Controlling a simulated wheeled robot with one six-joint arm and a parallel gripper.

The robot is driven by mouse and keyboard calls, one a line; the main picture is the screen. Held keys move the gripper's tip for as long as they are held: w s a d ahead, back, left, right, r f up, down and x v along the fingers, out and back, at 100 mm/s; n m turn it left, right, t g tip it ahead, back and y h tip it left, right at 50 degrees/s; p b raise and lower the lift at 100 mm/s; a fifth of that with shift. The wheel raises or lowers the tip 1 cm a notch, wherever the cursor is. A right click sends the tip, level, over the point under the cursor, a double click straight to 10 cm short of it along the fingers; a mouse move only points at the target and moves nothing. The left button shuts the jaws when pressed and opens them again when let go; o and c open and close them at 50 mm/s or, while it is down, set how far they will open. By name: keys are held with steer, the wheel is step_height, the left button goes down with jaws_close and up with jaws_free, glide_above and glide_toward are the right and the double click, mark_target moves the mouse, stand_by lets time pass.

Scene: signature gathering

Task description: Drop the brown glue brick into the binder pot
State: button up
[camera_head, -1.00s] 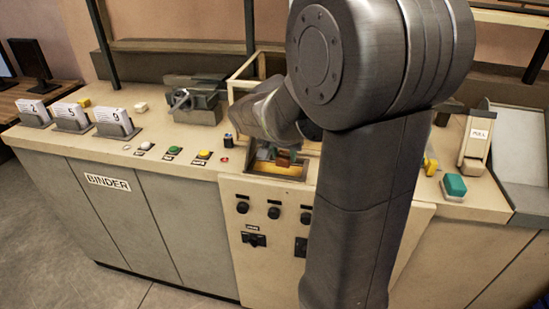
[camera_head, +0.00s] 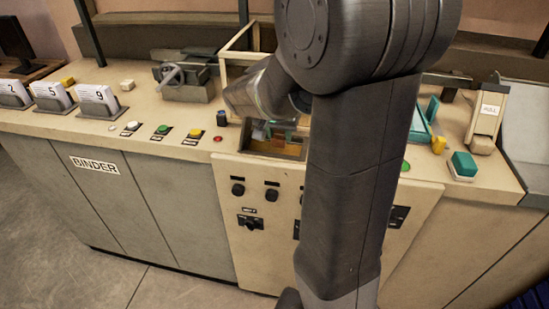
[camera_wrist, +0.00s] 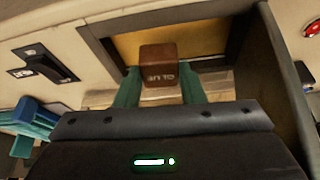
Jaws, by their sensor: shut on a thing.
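The brown glue brick (camera_wrist: 162,65), with GLUE printed on it, sits between the green fingers of my gripper (camera_wrist: 160,88) in the wrist view. My gripper is shut on it. The binder pot is a dark-rimmed rectangular opening (camera_head: 275,147) in the counter top, with an amber-yellow inside that also shows in the wrist view (camera_wrist: 210,40). The brick is over this opening in the wrist view; its exact height above it is hard to tell. In the head view my gripper (camera_head: 276,130) is small and partly hidden by my arm.
A pale frame (camera_head: 240,55) rises behind the pot. Buttons (camera_head: 162,130) and a metal vise-like device (camera_head: 185,78) are to the left, with numbered card stands (camera_head: 98,102) farther left. A teal block (camera_head: 463,165) and a lever labelled PULL (camera_head: 487,115) are to the right.

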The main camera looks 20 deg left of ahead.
steer(key=shift+f, duration=0.8)
steer(key=o, duration=1.1)
steer(key=shift+c, duration=0.2)
steer(key=v, duration=1.4)
steer(key=shift+b, duration=0.4)
steer(key=shift+f, duration=0.2)
